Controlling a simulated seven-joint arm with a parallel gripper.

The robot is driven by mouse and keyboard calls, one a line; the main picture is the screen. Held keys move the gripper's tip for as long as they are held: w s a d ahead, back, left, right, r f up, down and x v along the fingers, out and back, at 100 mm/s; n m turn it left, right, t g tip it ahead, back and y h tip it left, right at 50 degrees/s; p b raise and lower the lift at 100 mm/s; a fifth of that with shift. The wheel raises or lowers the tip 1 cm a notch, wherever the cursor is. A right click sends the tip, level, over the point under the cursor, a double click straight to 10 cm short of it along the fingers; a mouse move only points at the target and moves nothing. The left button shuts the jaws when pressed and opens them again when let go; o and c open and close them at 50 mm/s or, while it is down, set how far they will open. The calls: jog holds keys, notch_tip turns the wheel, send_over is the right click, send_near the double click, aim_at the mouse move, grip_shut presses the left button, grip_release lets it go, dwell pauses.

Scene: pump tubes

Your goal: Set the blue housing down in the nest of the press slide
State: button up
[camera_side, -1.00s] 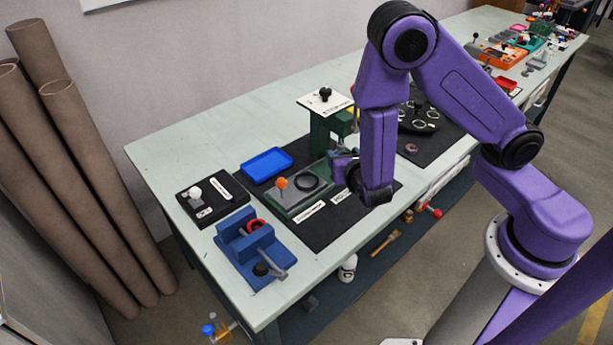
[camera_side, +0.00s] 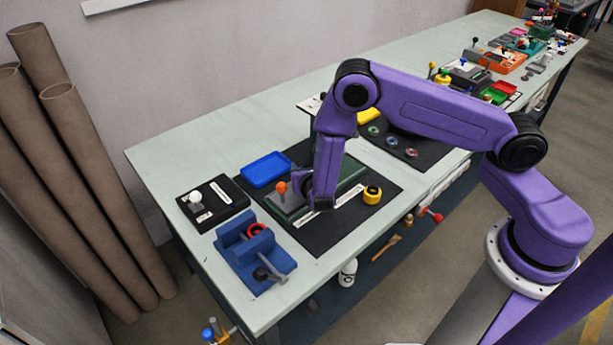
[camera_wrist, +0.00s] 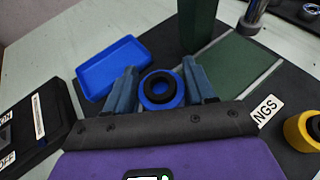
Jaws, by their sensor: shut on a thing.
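The blue housing (camera_wrist: 151,97), a ring with a dark centre, is between the two fingers of my gripper (camera_wrist: 162,88) in the wrist view. My gripper is shut on it. There the arm hides the housing and nest. The green press post (camera_wrist: 198,25) rises behind in the wrist view.
A blue tray (camera_side: 267,169) lies behind the slide. A yellow housing (camera_side: 372,195) stands on the black mat to the right. A blue fixture (camera_side: 250,256) with a red ring (camera_side: 257,230) and a black switch box (camera_side: 212,202) are at left.

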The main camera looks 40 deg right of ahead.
jog(key=shift+s+f, duration=0.1)
jog(key=shift+f, duration=1.15)
jog(key=shift+f, duration=0.1)
jog(key=o, duration=1.1)
